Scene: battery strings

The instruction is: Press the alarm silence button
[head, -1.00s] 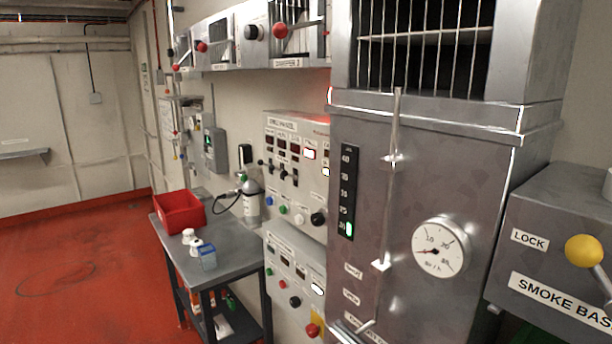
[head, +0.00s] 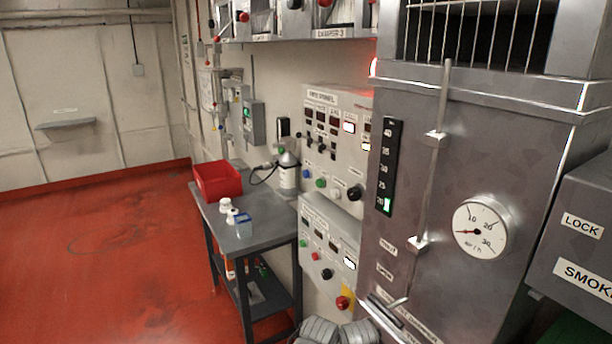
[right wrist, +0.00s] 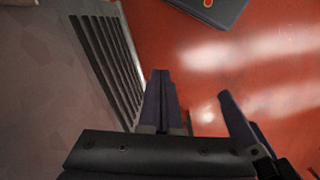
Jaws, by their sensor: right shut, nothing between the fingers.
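The upper panel (head: 325,93) carries green, blue and white buttons and a black knob. The lower panel (head: 313,215) carries small green, red and black controls and a red button (head: 342,303) on a yellow plate. The button labels are too small to read, so I cannot tell which one is alarm silence. My right gripper (right wrist: 161,74) shows in the right wrist view, shut and empty, above the red floor and apart from the panels. My left gripper is not in view.
A grey metal cabinet (head: 450,150) with a round gauge (head: 480,229) and a vertical rod stands at right, close to the panels. A grey table (head: 262,222) holds a red bin (head: 217,182) and small containers. The red floor (head: 90,260) at left is clear.

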